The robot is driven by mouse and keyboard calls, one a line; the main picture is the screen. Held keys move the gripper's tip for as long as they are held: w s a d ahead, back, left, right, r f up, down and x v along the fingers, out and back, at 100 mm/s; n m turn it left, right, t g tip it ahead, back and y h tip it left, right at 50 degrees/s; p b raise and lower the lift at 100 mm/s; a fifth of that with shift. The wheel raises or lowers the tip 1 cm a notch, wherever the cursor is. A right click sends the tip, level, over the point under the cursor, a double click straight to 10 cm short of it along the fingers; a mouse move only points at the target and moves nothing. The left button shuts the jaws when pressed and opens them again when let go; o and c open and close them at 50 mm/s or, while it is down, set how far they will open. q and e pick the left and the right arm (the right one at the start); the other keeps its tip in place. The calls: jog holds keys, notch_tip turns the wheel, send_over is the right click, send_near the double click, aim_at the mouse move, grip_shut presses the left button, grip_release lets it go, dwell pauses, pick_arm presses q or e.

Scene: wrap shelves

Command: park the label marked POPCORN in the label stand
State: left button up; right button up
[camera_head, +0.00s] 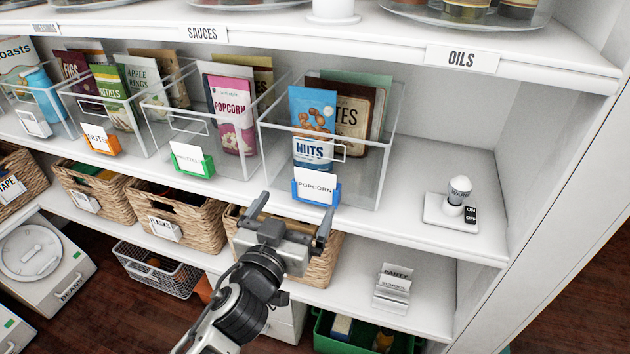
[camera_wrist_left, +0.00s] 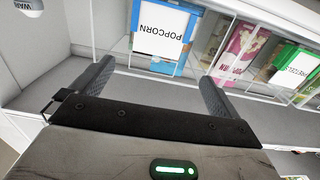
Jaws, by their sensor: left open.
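The label marked POPCORN (camera_head: 316,187) is a white card in a blue holder (camera_head: 296,192) on the front of a clear bin (camera_head: 370,172) that holds a NUTS packet. The label also shows upside down in the left wrist view (camera_wrist_left: 161,28). My left gripper (camera_head: 291,214) is open and empty, just in front of and below the label. In the left wrist view the label lies beyond and between the fingers (camera_wrist_left: 155,82), apart from them. The label stand (camera_head: 391,303) is on the lower shelf at right, with cards reading PARTY and SCHOOL. My right gripper is not in view.
More clear bins with orange (camera_head: 101,140) and green (camera_head: 193,161) label holders stand to the left. A white device with ON and OFF marks (camera_head: 457,206) sits right of the bins. Wicker baskets (camera_head: 178,211) fill the shelf below. Lower shelf around the stand is clear.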

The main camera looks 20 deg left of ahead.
aim_at(315, 179)
pick_arm(q)
jog(key=w, duration=0.5)
jog(key=w+p, duration=0.1)
jog(key=w, duration=0.2)
jog(key=shift+w+d+f, duration=0.3)
jog(key=shift+w+d, duration=0.05)
jog(key=shift+d, duration=0.05)
jog(key=c, duration=1)
